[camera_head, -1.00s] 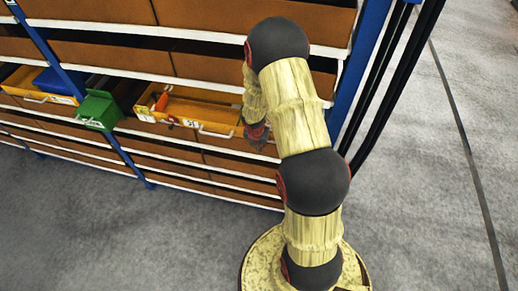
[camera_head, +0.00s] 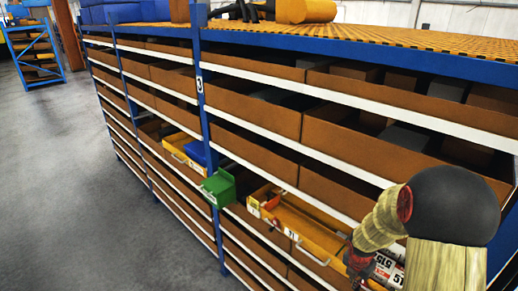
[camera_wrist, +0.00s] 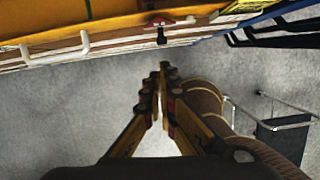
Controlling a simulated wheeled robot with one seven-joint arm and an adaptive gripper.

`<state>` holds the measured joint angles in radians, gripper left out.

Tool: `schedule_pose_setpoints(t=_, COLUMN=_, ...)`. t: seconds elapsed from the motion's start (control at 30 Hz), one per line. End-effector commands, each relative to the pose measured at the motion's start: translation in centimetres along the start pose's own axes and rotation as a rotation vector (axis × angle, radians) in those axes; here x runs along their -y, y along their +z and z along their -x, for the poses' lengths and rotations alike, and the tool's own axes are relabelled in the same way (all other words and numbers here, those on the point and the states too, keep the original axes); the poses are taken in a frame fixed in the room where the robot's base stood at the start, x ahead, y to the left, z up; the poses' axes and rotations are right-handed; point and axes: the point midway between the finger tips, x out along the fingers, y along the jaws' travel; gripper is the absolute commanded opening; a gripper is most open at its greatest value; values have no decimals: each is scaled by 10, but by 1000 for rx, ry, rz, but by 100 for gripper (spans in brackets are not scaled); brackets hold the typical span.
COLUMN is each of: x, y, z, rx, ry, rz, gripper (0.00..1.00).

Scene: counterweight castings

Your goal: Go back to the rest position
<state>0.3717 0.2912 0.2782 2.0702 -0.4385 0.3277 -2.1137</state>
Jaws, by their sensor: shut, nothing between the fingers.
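My gripper (camera_wrist: 163,72) is shut and empty in the wrist view, its fingertips meeting over grey floor, just short of the drawer fronts. In the head view my gripper (camera_head: 357,262) is small and partly cut off by my arm at the lower right. It hangs in front of an open yellow drawer (camera_head: 318,240). I cannot tell from these views whether it touches the drawer. The drawer's front with a white handle (camera_wrist: 84,43) also crosses the top of the wrist view.
A blue-framed shelf rack (camera_head: 204,110) with rows of brown bins fills the head view. A green bin (camera_head: 219,187) sticks out left of the yellow drawer, with another yellow drawer (camera_head: 180,150) beyond. The floor (camera_head: 75,170) at left is clear. A metal-framed object (camera_wrist: 283,125) stands at right.

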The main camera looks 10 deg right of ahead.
Motion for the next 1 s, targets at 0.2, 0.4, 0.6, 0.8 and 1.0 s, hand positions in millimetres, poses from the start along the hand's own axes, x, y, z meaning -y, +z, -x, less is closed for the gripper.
schedule_pose_setpoints(t=0.2, x=14, y=-12, z=-1, rx=-32, ry=-55, rz=-354, gripper=0)
schedule_pose_setpoints(t=0.4, x=44, y=-48, z=15, rx=-66, ry=-178, rz=-892, gripper=0)
schedule_pose_setpoints(t=0.6, x=53, y=-82, z=51, rx=-41, ry=-228, rz=-1429, gripper=0)
schedule_pose_setpoints(t=0.8, x=51, y=-127, z=89, rx=-38, ry=-203, rz=-1894, gripper=0)
schedule_pose_setpoints(t=1.0, x=49, y=-173, z=113, rx=-98, ry=-133, rz=-2178, gripper=0)
